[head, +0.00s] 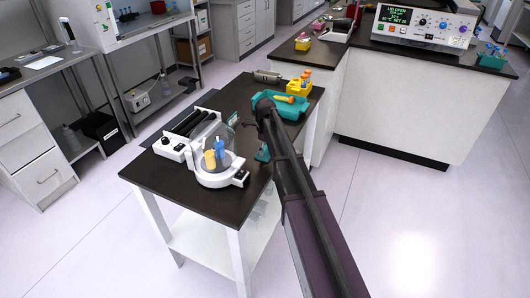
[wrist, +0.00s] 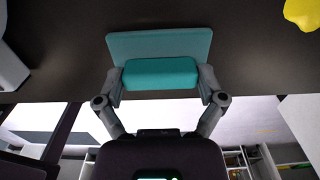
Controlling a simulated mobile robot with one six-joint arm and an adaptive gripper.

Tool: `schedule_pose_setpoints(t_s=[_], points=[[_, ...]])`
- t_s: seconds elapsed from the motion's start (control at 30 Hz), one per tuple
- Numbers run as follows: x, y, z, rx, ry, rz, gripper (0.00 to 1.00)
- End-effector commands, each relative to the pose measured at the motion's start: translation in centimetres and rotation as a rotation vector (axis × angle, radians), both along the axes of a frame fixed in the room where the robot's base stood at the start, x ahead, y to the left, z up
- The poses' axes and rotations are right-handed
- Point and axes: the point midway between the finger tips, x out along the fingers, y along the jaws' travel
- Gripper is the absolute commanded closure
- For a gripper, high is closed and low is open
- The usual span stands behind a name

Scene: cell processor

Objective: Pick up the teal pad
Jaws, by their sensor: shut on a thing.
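The teal pad (wrist: 160,45) shows in the wrist view as a flat plate with a thicker teal block (wrist: 160,73) on its near side. My gripper (wrist: 161,82) is shut on this block, one finger at each end. In the head view a small part of the teal pad (head: 262,154) shows below my gripper, at the right side of the small dark-topped table (head: 195,195). My arm hides much of it there. I cannot tell whether the pad touches the tabletop.
A white device with a round clear-walled bowl (head: 222,180) stands left of my gripper. A teal tray (head: 292,110) with an orange item and a yellow rack (head: 299,87) are behind it. A grey cylinder (head: 267,76) lies at the back. The table's front-left corner is clear.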

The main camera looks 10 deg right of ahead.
Motion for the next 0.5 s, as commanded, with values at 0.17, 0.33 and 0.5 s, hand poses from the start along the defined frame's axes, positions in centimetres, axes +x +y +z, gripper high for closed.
schedule_pose_setpoints(t_s=[0.17,0.33,0.5], points=[[0.0,0.0,0.1,0.0,0.0,0.0,0.51],[0.0,0.0,0.5,0.0,0.0,0.0,0.51],[0.0,0.0,1.4,0.0,0.0,0.0,0.51]])
